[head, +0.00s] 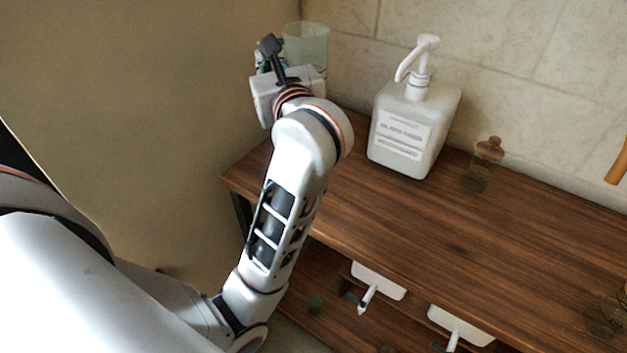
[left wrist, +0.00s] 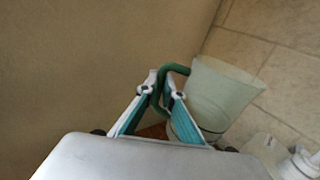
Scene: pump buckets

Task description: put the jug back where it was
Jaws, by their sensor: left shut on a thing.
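The jug (head: 308,42) is a translucent pale green vessel at the back left corner of the wooden counter, partly hidden behind my left wrist. In the left wrist view the jug (left wrist: 222,95) stands roughly upright, with its dark green handle (left wrist: 172,72) toward me. My left gripper (left wrist: 161,92) is shut on that handle. In the head view the fingers are mostly hidden by my wrist. The jug's bottom is hidden in the head view, so I cannot tell whether it touches the counter. My right gripper is not in view.
A large white pump bottle (head: 410,125) stands right of the jug, with a small brown bottle (head: 486,163) beyond it. The wooden counter (head: 450,220) is clear in front. White pump containers (head: 379,280) sit on the lower shelf. Walls close the left and back.

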